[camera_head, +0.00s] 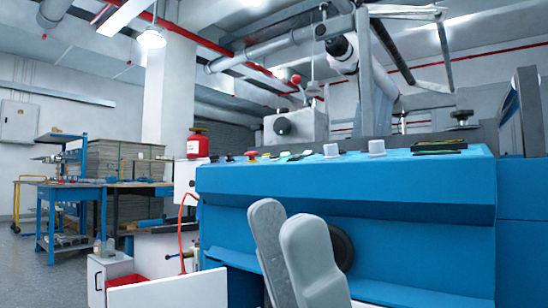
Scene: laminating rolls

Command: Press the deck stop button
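A small red button (251,154) with a hint of yellow at its base stands near the left end of the blue machine's (350,190) top deck. It is in the row of small controls along the front edge. My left gripper (285,215) is at the bottom middle, fingers pointing up, in front of the blue front face. Its tips show below and slightly right of the red button, apart from it. The near grey finger partly covers the other, so any gap between them is hard to judge. My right gripper is not in view.
Two pale knobs (376,148) and other small controls share the deck. A grey box with a black knob (283,127) stands behind. A dark round knob (342,247) sits on the front face. A blue workbench (74,190) stands left, with open floor before it.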

